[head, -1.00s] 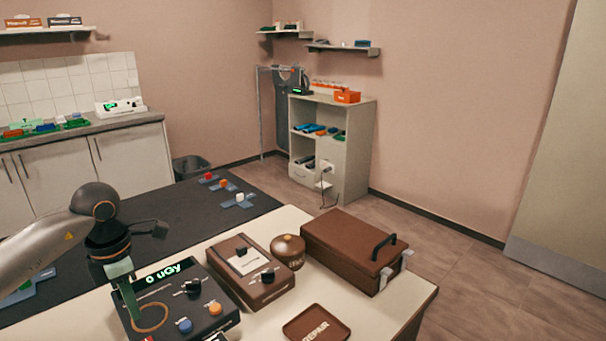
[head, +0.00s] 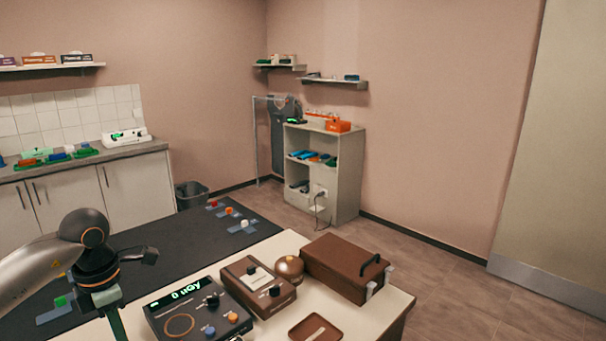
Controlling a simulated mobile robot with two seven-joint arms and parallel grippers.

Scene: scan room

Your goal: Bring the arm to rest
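My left arm comes in from the left. Its gripper (head: 117,325) points down beside the left edge of the dark dose meter (head: 155,312), which reads "0 uGy". The gripper's pale green finger part runs out of the bottom of the picture, so its tips are cut off. I cannot tell whether it is open or shut, or whether it holds anything. My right gripper is not in view.
On the cream table (head: 365,320) stand a brown control box (head: 240,270), a round brown knob-like object (head: 289,268), a brown case (head: 335,262) with a black handle and a brown tray (head: 297,332). A dark mat (head: 180,243) holds small coloured blocks. Floor at right is clear.

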